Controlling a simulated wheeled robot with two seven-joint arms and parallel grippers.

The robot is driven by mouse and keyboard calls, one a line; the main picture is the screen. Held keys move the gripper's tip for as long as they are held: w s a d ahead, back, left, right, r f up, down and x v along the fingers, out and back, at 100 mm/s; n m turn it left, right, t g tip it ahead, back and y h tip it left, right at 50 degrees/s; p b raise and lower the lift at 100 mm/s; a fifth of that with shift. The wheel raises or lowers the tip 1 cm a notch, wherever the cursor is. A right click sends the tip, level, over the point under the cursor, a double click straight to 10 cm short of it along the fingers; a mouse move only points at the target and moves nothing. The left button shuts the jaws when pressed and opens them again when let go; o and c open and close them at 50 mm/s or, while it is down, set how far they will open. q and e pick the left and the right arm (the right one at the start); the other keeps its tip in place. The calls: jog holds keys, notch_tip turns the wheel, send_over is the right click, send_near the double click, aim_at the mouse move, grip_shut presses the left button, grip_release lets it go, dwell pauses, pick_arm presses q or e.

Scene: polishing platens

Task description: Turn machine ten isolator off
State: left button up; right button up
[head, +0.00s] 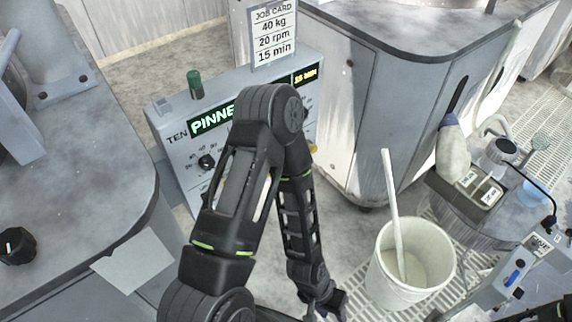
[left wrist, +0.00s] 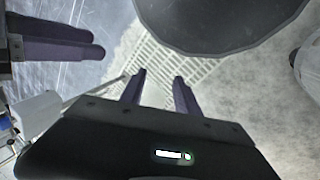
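The grey control panel of machine ten (head: 178,112) stands in the middle of the head view, marked TEN. It has a lit green display (head: 211,119), a black knob (head: 206,161) and a green-topped post (head: 195,85). My left arm crosses in front and hides much of the panel. A small yellow part (head: 312,147) shows at its right edge; I cannot tell if it is the isolator. My left gripper (head: 325,303) hangs low, away from the panel. In the left wrist view its fingers (left wrist: 160,75) are apart and empty. Dark fingers (left wrist: 52,38), perhaps my right gripper's, show upper left.
A white bucket (head: 385,278) with a stick stands on the floor grating, right of my left gripper. A job card (head: 273,35) stands above the panel. A grey cabinet (head: 345,100) is behind. A worktop (head: 70,200) with a black knob (head: 17,246) is at left.

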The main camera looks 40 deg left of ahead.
pick_arm(q)
jog(key=s+a+f+m+g+y+b, duration=0.2)
jog(key=s+a+f+m+g+b, duration=0.15)
jog(key=f+m, duration=0.5)
jog(key=w+a+f+m+g+y+b, duration=0.1)
jog(key=w+a+f+m+y, duration=0.15)
jog(key=a+m, duration=0.35)
jog(key=w+a+f+m+g+y+b, duration=0.15)
jog(key=a+m+y, duration=0.25)
jog(key=a, duration=0.4)
jog(key=w+a+r+m+t+y+b, duration=0.1)
jog(key=w+a+r+m+t+y, duration=0.2)
jog(key=w+a, duration=0.35)
jog(key=w+a+r+m+t+y+b, duration=0.1)
jog(key=w+a+r+m+y, duration=0.3)
jog(key=w, duration=0.3)
jog(key=w+r+m+t+y+b, duration=0.1)
jog(key=w+r+m+t+y, duration=0.5)
jog(key=w+r, duration=0.5)
jog(key=w, duration=0.2)
jog(key=shift+w+a+r+t, duration=0.2)
jog(key=shift+w+r+t, duration=0.1)
jog(key=shift+w, duration=0.05)
